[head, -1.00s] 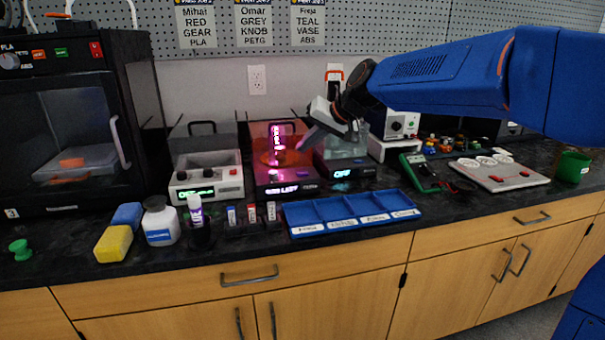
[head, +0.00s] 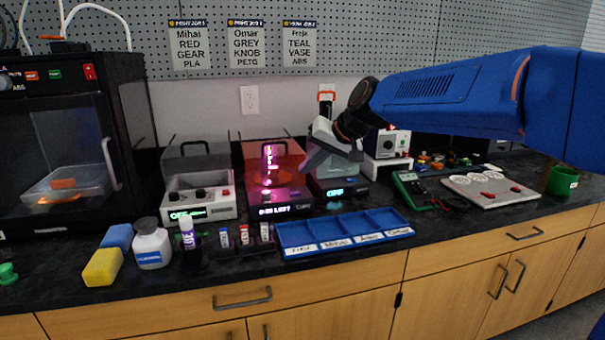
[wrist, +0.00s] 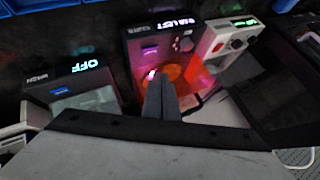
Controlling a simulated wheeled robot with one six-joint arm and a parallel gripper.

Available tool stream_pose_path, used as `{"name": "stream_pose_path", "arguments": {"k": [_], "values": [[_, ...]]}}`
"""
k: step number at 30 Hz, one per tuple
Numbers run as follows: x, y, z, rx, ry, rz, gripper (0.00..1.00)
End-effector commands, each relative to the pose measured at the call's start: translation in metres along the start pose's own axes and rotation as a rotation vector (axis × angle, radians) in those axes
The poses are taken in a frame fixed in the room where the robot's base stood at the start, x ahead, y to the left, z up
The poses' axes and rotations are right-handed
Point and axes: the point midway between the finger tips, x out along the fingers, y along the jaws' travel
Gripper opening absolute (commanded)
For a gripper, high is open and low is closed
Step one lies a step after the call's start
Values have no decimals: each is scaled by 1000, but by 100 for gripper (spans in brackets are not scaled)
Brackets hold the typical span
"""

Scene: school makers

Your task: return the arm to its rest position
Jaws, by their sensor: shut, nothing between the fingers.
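My gripper (head: 306,165) is at the end of my blue arm, reaching left over the back of the bench. In the head view its fingers are in front of the gap between the glowing pink-orange machine (head: 276,180) and the machine with the clear cover (head: 338,180). In the wrist view my gripper (wrist: 155,78) has its fingers together with nothing between them. The tips overlap the orange-lit machine (wrist: 165,55) in that view. I cannot tell the exact height of the fingers above the machines.
A black 3D printer (head: 70,150) stands left. A grey-lidded machine (head: 198,195) is beside the lit one. Pegboard is behind.

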Motion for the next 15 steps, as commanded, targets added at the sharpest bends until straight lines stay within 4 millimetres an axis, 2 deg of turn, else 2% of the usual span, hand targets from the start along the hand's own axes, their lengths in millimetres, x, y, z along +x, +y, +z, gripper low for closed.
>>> {"name": "stream_pose_path", "arguments": {"k": [1,6,11,15], "values": [[-15,10,11,-2,2,19,0],[-56,51,62,-13,-12,99,0],[-91,89,113,-19,-27,178,0],[-118,120,162,-24,-42,248,0]]}}
